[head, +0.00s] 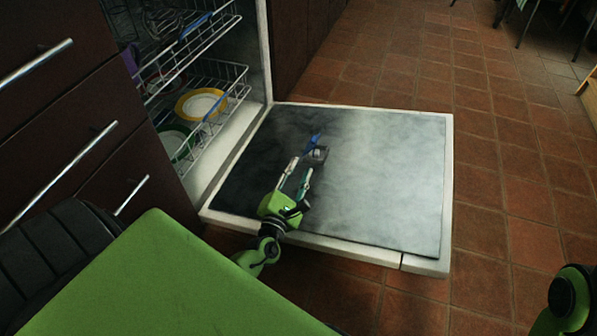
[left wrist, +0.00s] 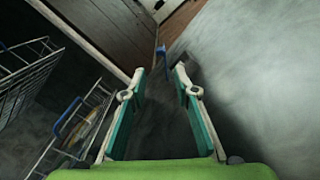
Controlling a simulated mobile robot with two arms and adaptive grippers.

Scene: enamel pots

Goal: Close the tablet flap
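The tablet flap (head: 313,142) is a small blue piece standing up at the tablet compartment (head: 319,155), a small grey box in the inner face of the lowered dishwasher door. My left gripper (head: 300,168) is just in front of the compartment, above the door, with its fingers apart and nothing between them. In the left wrist view, the gripper (left wrist: 162,80) is open and the blue flap (left wrist: 162,55) shows just beyond the fingertips, near the middle. I cannot tell whether a finger touches it. My right gripper is out of view.
The dishwasher door (head: 385,165) lies open and flat. Racks (head: 215,95) with dishes, including a yellow-rimmed plate (head: 201,104), stand inside at the left. Dark drawers (head: 60,110) with metal handles are further left. The tiled floor (head: 510,190) at the right is clear.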

